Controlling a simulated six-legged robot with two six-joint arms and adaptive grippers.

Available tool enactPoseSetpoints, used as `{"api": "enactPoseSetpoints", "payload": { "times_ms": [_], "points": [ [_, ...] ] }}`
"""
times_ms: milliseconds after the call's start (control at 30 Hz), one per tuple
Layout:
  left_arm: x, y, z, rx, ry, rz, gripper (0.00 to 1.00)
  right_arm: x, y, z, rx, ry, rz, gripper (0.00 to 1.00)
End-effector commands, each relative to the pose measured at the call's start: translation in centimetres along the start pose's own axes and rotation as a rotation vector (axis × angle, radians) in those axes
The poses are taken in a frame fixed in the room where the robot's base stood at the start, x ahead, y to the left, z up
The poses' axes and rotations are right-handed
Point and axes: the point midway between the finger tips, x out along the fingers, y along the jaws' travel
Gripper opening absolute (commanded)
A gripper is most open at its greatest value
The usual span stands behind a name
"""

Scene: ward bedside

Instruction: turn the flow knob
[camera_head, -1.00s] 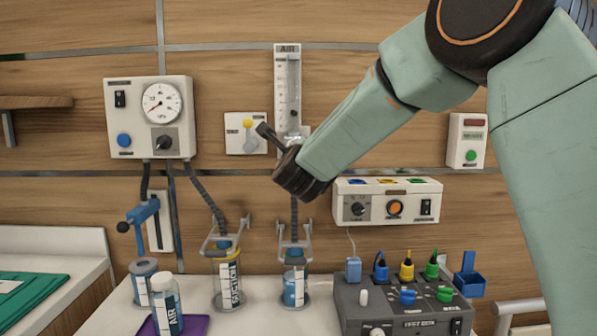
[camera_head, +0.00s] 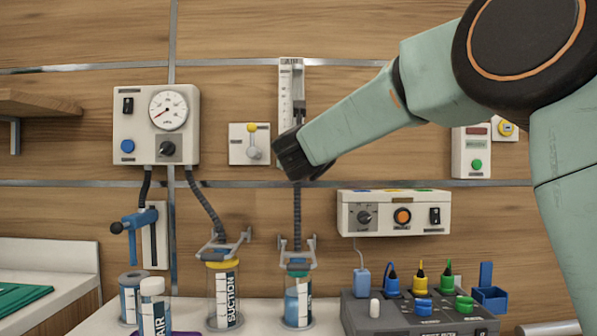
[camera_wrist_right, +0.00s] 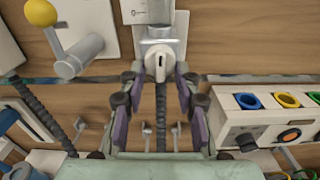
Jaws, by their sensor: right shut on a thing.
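The air flowmeter (camera_head: 285,95) is a tall, clear-scaled tube on the wood wall. Its flow knob (camera_wrist_right: 157,62) is pale with a dark mark, at the foot of the meter in the right wrist view. My right gripper (camera_wrist_right: 159,78) is shut on the knob, with one finger on each side of it. In the head view my right wrist (camera_head: 300,155) covers the knob and the fingertips. My left gripper is not in view.
A yellow-tipped lever plate (camera_head: 249,144) is close left of my wrist, beside the gauge panel (camera_head: 155,125). A control box (camera_head: 393,220) is below right. A hose hangs below the meter, above jars on the counter.

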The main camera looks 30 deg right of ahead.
Motion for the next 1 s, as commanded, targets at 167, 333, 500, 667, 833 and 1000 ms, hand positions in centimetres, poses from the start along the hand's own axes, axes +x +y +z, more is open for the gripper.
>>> {"api": "enactPoseSetpoints", "payload": {
  "times_ms": [167,333,500,667,833,1000],
  "points": [
    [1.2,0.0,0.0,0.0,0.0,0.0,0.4,0.0,0.0,0.6,0.074,-0.014,-0.001,0.01],
    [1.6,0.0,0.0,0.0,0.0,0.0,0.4,0.0,0.0,0.6,0.11,-0.013,-0.001,0.01],
    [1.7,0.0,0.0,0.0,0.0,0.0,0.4,0.0,0.0,0.7,0.124,-0.013,-0.002,0.01],
    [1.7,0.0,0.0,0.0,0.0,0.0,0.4,0.0,0.0,0.8,0.124,-0.013,-0.001,0.01],
    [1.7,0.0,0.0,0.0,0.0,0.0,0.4,0.0,0.0,0.8,0.123,-0.014,-0.002,0.33],
    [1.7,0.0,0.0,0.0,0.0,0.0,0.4,0.0,0.0,0.6,0.123,-0.009,-0.001,0.47]
  ]
}}
